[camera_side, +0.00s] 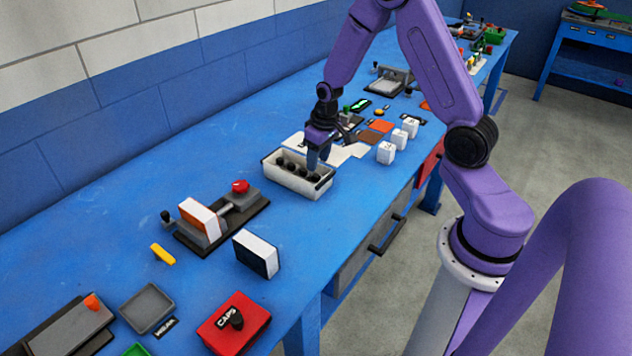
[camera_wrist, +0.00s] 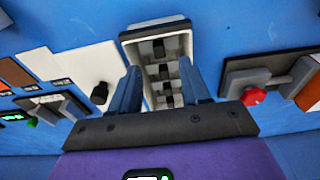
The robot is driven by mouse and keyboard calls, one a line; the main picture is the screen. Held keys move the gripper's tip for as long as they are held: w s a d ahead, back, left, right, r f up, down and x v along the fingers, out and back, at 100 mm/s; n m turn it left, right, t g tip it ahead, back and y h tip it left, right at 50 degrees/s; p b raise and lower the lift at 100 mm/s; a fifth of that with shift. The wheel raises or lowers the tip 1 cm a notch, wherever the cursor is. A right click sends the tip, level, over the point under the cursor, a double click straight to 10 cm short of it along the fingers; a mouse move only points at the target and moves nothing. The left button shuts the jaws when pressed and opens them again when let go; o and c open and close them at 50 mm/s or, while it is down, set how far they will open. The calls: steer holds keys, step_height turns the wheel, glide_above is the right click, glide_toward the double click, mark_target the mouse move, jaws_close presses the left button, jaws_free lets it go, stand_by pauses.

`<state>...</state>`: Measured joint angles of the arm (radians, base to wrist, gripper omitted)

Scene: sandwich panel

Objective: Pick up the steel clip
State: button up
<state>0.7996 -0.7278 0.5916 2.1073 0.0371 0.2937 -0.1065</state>
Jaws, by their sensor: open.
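A white open bin (camera_side: 288,181) stands on the blue bench, holding several dark clips (camera_side: 297,168) in a row. The wrist view shows the bin (camera_wrist: 126,36) with the dark clips (camera_wrist: 165,71) down its middle. I cannot tell their metal. My gripper (camera_side: 318,160) is over the right part of the bin in the side view and hides part of it. In the wrist view, my gripper (camera_wrist: 159,70) has its two blue fingers apart, one on each side of the clip row. Nothing is seen held between them.
A dark fixture with a red knob (camera_side: 240,186) stands left of the bin. A white-and-black block (camera_side: 256,254) and a red CAPS box (camera_side: 234,323) lie nearer the front edge. White blocks (camera_side: 386,152) and coloured cards stand right of the bin.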

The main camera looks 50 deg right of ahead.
mark_target(316, 175)
steer(key=shift+w+f, duration=0.15)
steer(key=shift+f, duration=1.25)
steer(key=shift+w+f, duration=0.15)
steer(key=shift+f, duration=1.2)
steer(key=shift+c, duration=0.3)
jaws_close()
